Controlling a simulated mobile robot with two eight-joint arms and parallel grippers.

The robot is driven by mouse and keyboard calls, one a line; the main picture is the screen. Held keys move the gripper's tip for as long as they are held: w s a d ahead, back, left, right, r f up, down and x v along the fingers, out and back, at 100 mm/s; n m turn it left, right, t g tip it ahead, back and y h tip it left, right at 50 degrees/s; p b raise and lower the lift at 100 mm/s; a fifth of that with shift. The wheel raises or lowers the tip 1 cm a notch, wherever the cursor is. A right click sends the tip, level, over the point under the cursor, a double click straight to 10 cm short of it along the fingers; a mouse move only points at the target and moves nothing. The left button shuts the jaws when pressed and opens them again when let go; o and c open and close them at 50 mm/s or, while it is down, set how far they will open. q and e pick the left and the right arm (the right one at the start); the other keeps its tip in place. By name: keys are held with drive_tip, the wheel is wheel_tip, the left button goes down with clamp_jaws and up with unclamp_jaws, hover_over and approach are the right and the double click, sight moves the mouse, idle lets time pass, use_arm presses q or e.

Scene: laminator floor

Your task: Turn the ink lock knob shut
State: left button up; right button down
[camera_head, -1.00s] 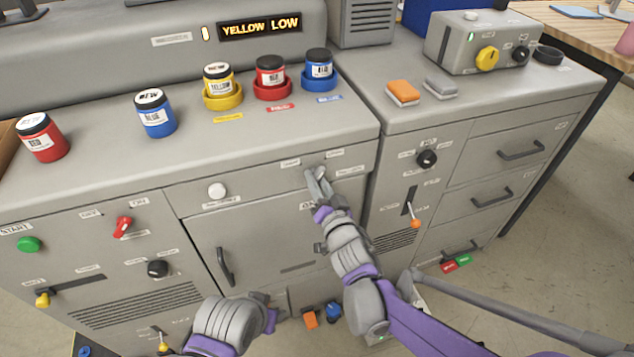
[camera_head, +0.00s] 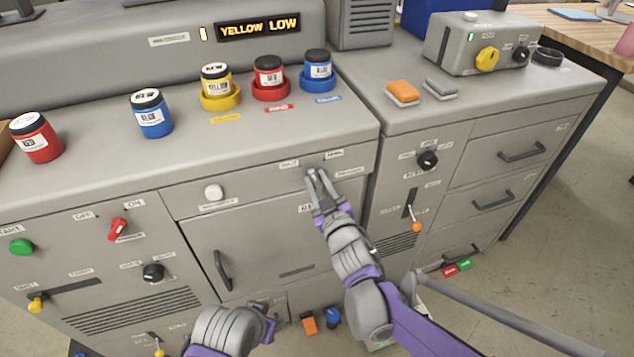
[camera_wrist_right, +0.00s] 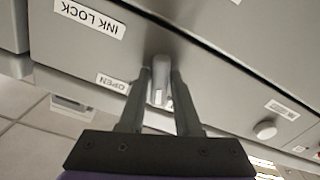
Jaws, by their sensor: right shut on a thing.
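The ink lock knob (camera_wrist_right: 159,92) is a small pale grey grip on the front panel of the grey machine. In the right wrist view it sits between the two fingers of my right gripper (camera_wrist_right: 159,88), which is shut on it. Labels reading INK LOCK (camera_wrist_right: 89,17) and OPEN (camera_wrist_right: 113,83) appear upside down beside it. In the head view my right gripper (camera_head: 318,178) is at the upper right of the panel, and its fingers mostly hide the knob. Part of my left arm shows at the bottom, but its fingers are not visible.
A pale round button (camera_head: 213,192) is left on the same panel, above a door with a dark handle (camera_head: 223,270). Ink jars, including a yellow one (camera_head: 216,79), stand on top. A lit display (camera_head: 258,27) reads YELLOW LOW. A grey cabinet (camera_head: 440,118) stands at right.

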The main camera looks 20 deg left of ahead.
drive_tip(key=n, duration=0.4)
drive_tip(key=shift+d+n, duration=0.1)
drive_tip(key=shift+n, duration=0.3)
idle(0.4)
drive_tip(key=c, duration=0.6)
unclamp_jaws()
drive_tip(key=v, duration=1)
drive_tip(key=shift+s+d, duration=0.25)
drive_tip(key=shift+s, duration=0.05)
